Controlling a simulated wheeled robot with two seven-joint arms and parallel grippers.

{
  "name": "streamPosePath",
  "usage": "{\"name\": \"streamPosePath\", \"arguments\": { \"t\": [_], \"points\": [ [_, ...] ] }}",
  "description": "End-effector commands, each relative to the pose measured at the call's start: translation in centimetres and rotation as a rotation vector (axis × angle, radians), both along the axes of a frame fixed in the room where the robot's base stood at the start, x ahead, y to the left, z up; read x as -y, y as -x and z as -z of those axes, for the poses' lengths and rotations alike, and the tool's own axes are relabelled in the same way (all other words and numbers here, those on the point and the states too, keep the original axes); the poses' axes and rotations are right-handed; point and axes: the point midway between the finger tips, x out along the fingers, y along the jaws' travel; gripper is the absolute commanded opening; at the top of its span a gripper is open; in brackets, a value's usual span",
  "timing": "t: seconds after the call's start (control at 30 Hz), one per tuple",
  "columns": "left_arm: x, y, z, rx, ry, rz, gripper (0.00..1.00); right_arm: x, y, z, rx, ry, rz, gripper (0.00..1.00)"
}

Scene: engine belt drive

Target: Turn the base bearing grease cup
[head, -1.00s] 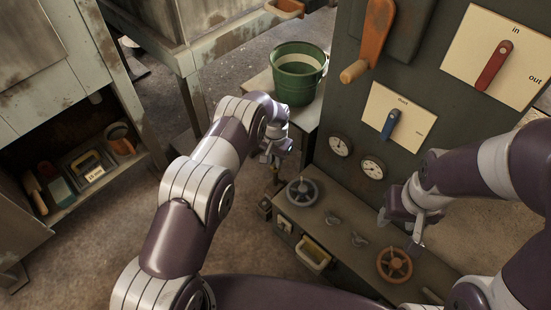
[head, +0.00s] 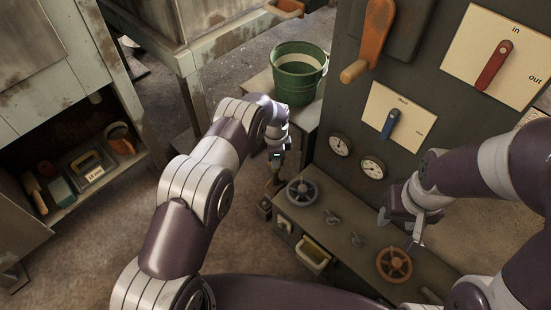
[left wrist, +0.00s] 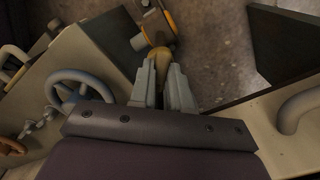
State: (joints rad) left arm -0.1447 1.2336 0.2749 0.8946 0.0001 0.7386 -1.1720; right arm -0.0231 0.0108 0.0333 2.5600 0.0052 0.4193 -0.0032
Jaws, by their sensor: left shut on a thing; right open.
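The base bearing grease cup, a small brass-coloured knob, shows between my left fingertips in the left wrist view (left wrist: 160,54). My left gripper (head: 276,178) points down at the left end of the machine's base ledge. Its fingers (left wrist: 162,82) are shut on the cup. In the head view the cup is too small and covered to make out clearly. A grey bearing part (left wrist: 140,40) is just beyond the fingertips. My right gripper (head: 418,228) is open and empty, above the right part of the ledge.
On the ledge are a grey handwheel (head: 302,191), an orange handwheel (head: 394,264) and small taps (head: 333,217). A green bucket (head: 298,74) stands behind. The machine panel (head: 345,115) with gauges rises to the right of my left gripper.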

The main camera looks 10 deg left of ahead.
Motion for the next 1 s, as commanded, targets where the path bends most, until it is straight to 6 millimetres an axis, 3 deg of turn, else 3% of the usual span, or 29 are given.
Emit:
{"name": "streamPosePath", "arguments": {
  "t": [0.6,1.0],
  "points": [
    [-0.02,0.03,0.02,-0.001,0.000,0.562,0.00,0.00,0.01,0.04,0.000,0.000,0.000,0.50],
    [-0.03,0.02,0.01,-0.001,0.000,0.794,0.00,0.00,0.00,0.05,0.000,0.000,0.000,0.50]
  ]
}}
